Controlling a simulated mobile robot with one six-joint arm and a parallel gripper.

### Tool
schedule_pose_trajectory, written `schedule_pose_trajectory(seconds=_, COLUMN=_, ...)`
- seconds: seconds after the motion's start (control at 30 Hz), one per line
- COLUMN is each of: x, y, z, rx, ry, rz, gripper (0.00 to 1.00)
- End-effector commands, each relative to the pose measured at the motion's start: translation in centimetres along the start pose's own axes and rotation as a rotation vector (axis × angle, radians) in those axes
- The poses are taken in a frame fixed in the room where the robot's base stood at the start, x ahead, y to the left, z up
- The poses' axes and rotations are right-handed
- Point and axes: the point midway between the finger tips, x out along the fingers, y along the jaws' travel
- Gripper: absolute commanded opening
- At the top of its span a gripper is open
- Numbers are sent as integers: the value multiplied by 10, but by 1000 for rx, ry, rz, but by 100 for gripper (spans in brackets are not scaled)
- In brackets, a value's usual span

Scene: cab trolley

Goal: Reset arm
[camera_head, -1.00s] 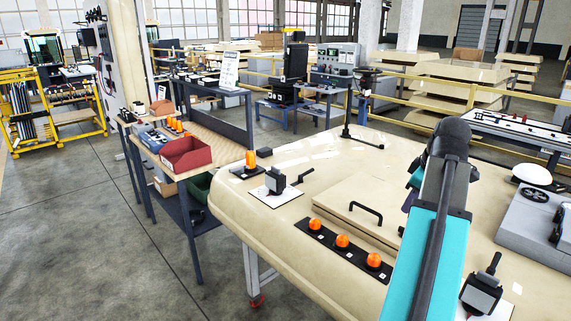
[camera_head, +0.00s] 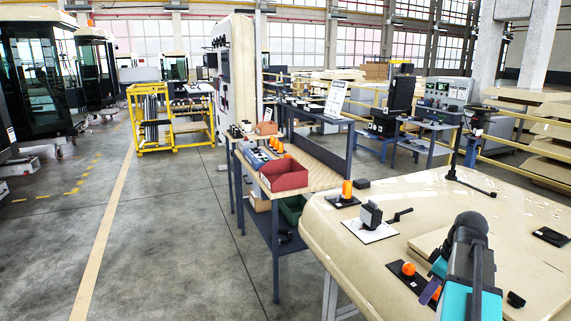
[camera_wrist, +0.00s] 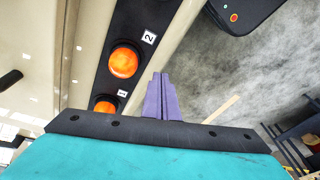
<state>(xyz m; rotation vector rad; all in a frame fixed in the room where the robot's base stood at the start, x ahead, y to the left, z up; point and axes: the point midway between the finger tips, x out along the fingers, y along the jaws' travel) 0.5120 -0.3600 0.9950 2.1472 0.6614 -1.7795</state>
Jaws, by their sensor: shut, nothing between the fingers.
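My gripper (camera_wrist: 158,95) shows in the wrist view as two purple fingers pressed together, with nothing between them. They point over a dark strip of orange lamps; one lamp (camera_wrist: 124,62) beside the label 2 is left of the fingers, apart from them. A second lamp (camera_wrist: 105,106) is partly hidden behind the wrist's dark edge. In the head view, my teal arm with its dark joint is folded at the lower right, over the cream cab roof (camera_head: 345,240). A purple piece of my gripper (camera_head: 430,291) shows beside an orange lamp (camera_head: 408,268).
A workbench (camera_head: 325,178) with a red bin (camera_head: 284,176) stands left of the roof. A lever switch (camera_head: 371,217) and an orange beacon (camera_head: 346,192) stand up from the roof. Open grey floor (camera_head: 170,230) lies to the left, with a yellow rack (camera_head: 155,115) beyond.

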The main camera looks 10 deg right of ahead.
Motion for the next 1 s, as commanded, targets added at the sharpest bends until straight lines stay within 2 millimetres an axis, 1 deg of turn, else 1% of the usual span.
schedule_pose_trajectory(seconds=0.03, x=16, y=-7, z=-7, rx=-15, ry=-9, rz=-24, gripper=0)
schedule_pose_trajectory(seconds=0.27, x=78, y=-36, z=-30, rx=-69, ry=-50, rz=-109, gripper=0)
schedule_pose_trajectory(seconds=0.5, x=142, y=-72, z=-47, rx=-110, ry=-101, rz=-191, gripper=0)
schedule_pose_trajectory(seconds=0.73, x=202, y=-112, z=-56, rx=-134, ry=-161, rz=-259, gripper=0)
schedule_pose_trajectory(seconds=1.0, x=267, y=-164, z=-57, rx=-145, ry=-241, rz=-325, gripper=0)
